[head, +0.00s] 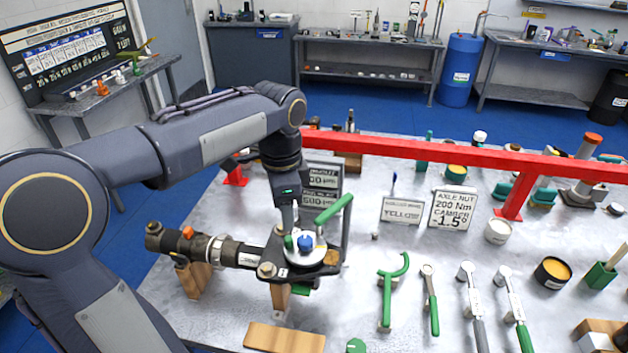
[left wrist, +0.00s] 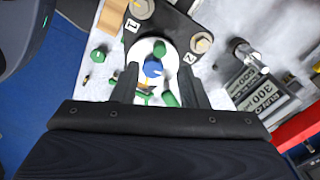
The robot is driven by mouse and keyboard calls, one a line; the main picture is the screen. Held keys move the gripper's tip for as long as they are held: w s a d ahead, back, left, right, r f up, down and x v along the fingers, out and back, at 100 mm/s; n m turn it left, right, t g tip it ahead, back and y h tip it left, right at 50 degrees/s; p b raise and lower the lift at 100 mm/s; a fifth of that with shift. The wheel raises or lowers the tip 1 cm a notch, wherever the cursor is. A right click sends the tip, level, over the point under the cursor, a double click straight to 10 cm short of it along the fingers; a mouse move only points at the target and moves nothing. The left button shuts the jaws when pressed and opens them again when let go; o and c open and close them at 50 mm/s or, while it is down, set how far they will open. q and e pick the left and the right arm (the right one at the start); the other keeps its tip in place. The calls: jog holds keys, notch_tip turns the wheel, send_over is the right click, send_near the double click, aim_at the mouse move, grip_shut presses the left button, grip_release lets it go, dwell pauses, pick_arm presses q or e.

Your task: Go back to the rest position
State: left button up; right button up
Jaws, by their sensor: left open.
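My left arm reaches in from the left in the head view, and its gripper (head: 300,224) points down over a damper assembly (head: 222,252) on the bench. In the left wrist view the two dark fingers of the gripper (left wrist: 158,80) are spread, one on each side of a white disc (left wrist: 139,52) with a blue knob (left wrist: 153,69). The blue knob also shows in the head view (head: 305,242). Nothing is clearly clamped between the fingers; whether they touch the disc I cannot tell. My right gripper is in neither view.
A red rail (head: 430,152) crosses the bench behind the gripper. Small signs (head: 452,210) stand near it. A green hooked tool (head: 390,288) and several wrenches (head: 474,305) lie to the right. A wooden block (head: 283,338) lies at the front edge.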

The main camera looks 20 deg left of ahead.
pick_arm(q)
jog(key=shift+s, duration=0.1)
jog(key=s+d+f+n+t+h, duration=0.2)
jog(key=s+f+n, duration=0.1)
jog(key=s+n, duration=0.3)
jog(key=s+d+f+n+t+h, duration=0.1)
jog(key=s+d+f+n+t, duration=0.2)
jog(key=s+n, duration=0.3)
jog(key=s, duration=0.5)
jog(key=shift+s+d+f+t+h, duration=0.2)
jog(key=shift+s+d+t+h, duration=0.1)
jog(key=shift+h, duration=0.1)
